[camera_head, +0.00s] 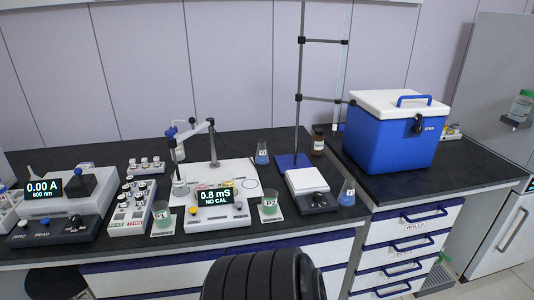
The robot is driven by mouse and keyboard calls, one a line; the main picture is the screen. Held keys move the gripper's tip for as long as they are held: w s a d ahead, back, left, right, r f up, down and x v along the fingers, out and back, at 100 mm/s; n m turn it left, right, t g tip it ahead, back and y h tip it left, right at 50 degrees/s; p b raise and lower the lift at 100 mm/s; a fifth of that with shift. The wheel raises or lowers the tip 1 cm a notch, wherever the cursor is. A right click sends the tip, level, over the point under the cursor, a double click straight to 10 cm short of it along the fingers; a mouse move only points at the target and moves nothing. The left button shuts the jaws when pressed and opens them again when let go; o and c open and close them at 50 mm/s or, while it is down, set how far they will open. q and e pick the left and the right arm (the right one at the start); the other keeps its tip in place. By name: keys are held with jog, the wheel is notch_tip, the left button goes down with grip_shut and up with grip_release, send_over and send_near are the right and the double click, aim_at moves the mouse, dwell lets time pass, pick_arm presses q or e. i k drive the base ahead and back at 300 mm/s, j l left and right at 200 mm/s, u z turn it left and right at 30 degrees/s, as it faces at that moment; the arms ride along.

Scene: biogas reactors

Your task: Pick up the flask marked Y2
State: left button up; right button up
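Two small conical flasks with blue liquid stand on the dark bench. One flask (262,154) is at the back, left of the stand's upright rod. The other flask (347,193) is at the front right, beside the small white-topped device. Both carry small labels, but the writing is too small for me to tell which is Y2. Neither of my grippers is in view.
A rod stand (299,85) rises behind the white-topped device (307,183). A blue cooler box (391,138) stands at right. Drawers (410,244) lie below the bench.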

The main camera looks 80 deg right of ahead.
aim_at(261, 159)
jog(key=z, duration=0.5)
jog(key=j+z, duration=0.15)
jog(key=z, duration=0.35)
jog(key=k+z, duration=0.1)
jog(key=z, duration=0.9)
jog(key=k+z, duration=0.1)
jog(key=z, duration=0.85)
jog(key=k+j, duration=0.05)
